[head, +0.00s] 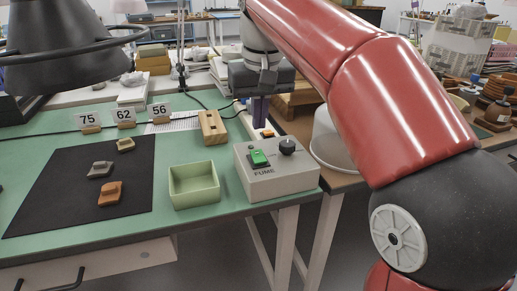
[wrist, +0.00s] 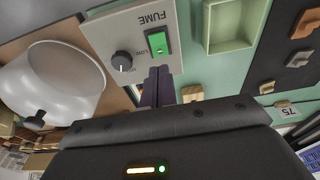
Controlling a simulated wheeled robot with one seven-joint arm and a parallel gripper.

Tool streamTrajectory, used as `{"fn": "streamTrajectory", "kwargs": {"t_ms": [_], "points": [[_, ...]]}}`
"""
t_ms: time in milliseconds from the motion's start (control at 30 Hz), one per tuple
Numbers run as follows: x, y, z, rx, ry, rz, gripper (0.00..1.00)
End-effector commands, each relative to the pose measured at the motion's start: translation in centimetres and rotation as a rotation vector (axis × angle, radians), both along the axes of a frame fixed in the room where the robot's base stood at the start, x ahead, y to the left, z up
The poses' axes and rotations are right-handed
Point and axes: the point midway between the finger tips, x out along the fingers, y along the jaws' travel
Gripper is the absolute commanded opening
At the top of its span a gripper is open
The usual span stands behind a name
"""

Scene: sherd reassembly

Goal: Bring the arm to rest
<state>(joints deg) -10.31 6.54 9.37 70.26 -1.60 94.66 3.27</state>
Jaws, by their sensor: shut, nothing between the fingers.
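My gripper (head: 259,118) is shut and empty, its purple fingers pointing down behind the grey fume control box (head: 277,183) in the head view. In the wrist view the shut fingertips (wrist: 158,72) show in front of the box face (wrist: 110,30), near its green switch (wrist: 157,42) and black knob (wrist: 123,58). The switch also shows green in the head view (head: 258,157). I cannot tell how far the fingertips are from the box. My red arm reaches across the right half of the head view.
A black mat (head: 60,195) holds three sherds: grey (head: 100,169), orange-brown (head: 110,194) and tan (head: 125,145). A green tray (head: 194,201) and a wooden block (head: 213,127) stand left of the box. A white cylindrical vessel (head: 328,145) stands to its right. A dark lamp (head: 65,50) overhangs the upper left.

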Motion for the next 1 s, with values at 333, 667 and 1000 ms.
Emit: {"fn": "streamTrajectory", "kwargs": {"t_ms": [333, 667, 1000], "points": [[-0.2, -0.2, 0.1, -0.001, -0.003, -0.002, 0.0], [-7.2, -6.2, -3.8, 0.0, -0.131, -0.106, 0.0], [-17.3, -12.6, -14.5, 0.033, -0.295, -0.242, 0.0]]}}
